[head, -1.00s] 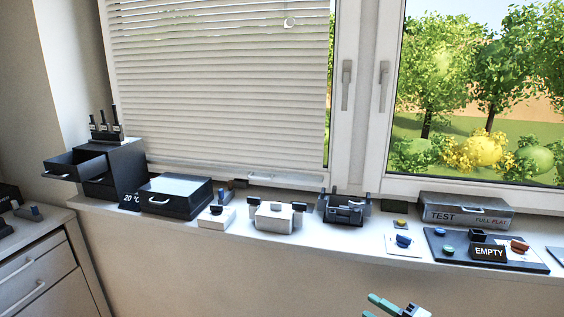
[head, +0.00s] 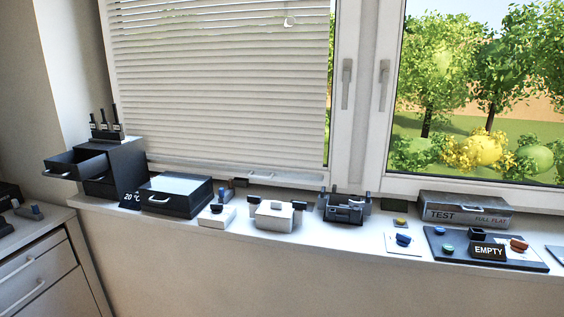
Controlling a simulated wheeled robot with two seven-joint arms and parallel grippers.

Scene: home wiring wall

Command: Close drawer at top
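The small dark drawer unit (head: 128,168) stands at the left end of the windowsill. Its top drawer (head: 78,164) is pulled out toward the left, with a light handle (head: 56,174) on its front. The drawer below it in the unit looks shut. Several small dark upright items with pale labels (head: 106,130) stand on top of the unit. Neither of my grippers is in view now.
On the sill (head: 330,234) stand a dark box with a pale top (head: 176,193), a white box (head: 274,215), a dark device (head: 345,208), a grey TEST case (head: 465,210) and a dark panel marked EMPTY (head: 440,247). A white cabinet (head: 35,270) is at lower left.

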